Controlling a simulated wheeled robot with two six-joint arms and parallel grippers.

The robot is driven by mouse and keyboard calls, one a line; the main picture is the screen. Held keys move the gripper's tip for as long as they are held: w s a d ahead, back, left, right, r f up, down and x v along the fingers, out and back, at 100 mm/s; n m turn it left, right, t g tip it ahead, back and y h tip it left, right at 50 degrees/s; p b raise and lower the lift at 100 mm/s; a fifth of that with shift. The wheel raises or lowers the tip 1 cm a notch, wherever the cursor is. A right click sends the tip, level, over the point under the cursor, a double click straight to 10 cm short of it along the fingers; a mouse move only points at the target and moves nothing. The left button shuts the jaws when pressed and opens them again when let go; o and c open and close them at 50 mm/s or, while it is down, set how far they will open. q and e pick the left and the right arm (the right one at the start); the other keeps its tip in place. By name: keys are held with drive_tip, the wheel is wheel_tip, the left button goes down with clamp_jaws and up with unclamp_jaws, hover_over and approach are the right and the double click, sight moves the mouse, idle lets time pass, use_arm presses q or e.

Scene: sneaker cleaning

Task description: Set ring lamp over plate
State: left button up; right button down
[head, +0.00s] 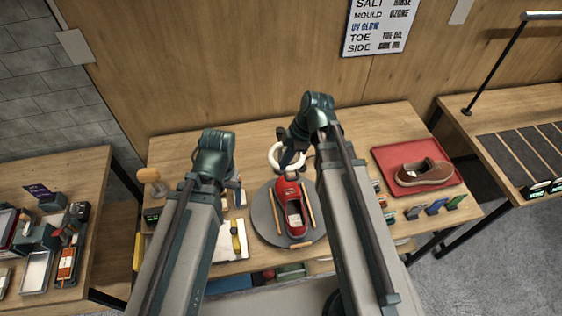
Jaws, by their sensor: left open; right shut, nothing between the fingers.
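The ring lamp (271,157) is a white ring at the back of the round grey plate (263,217). A red sneaker (280,192) lies on the plate, between thin wooden sticks. My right gripper (291,158) is at the ring lamp, in front of part of the ring; it is shut with nothing held. Whether it touches the ring I cannot tell. My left gripper (236,190) is open, left of the plate, and mostly hidden behind my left arm. The lamp's stand is hidden.
A brown shoe (424,173) sits on a red mat (387,158) at the right. Small coloured items (434,207) line the table's right front. A yellow tool (236,241) lies left of the plate. A wooden wall stands behind the table; side tables flank it.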

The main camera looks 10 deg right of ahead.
use_arm(q)
wheel_tip(320, 180, up, 2)
drive_tip(key=shift+r+p, duration=0.1)
drive_tip(key=shift+p, duration=0.45)
use_arm(e)
drive_tip(key=shift+v, duration=1.15)
drive_tip(key=shift+f, duration=0.1)
use_arm(q)
wheel_tip(320, 180, down, 20)
drive_tip(key=b, duration=1.9)
drive_tip(key=shift+r, duration=0.25)
drive_tip(key=shift+f+b, duration=0.3)
drive_tip(key=shift+b, duration=0.2)
use_arm(e)
drive_tip(key=s+a+f+m+h, duration=0.1)
drive_tip(key=s+a+f+m, duration=0.1)
drive_tip(key=f+m, duration=0.2)
drive_tip(key=s+a+f+m+h, duration=0.2)
drive_tip(key=f+m, duration=0.3)
drive_tip(key=f, duration=0.5)
drive_tip(key=s+a+f+m+h, duration=0.2)
drive_tip(key=s+a+f+m, duration=0.1)
drive_tip(key=f, duration=0.4)
drive_tip(key=shift+s+a+m, duration=0.3)
drive_tip(key=shift+s+m, duration=0.15)
drive_tip(key=shift+m, duration=0.65)
use_arm(q)
drive_tip(key=shift+r, duration=0.1)
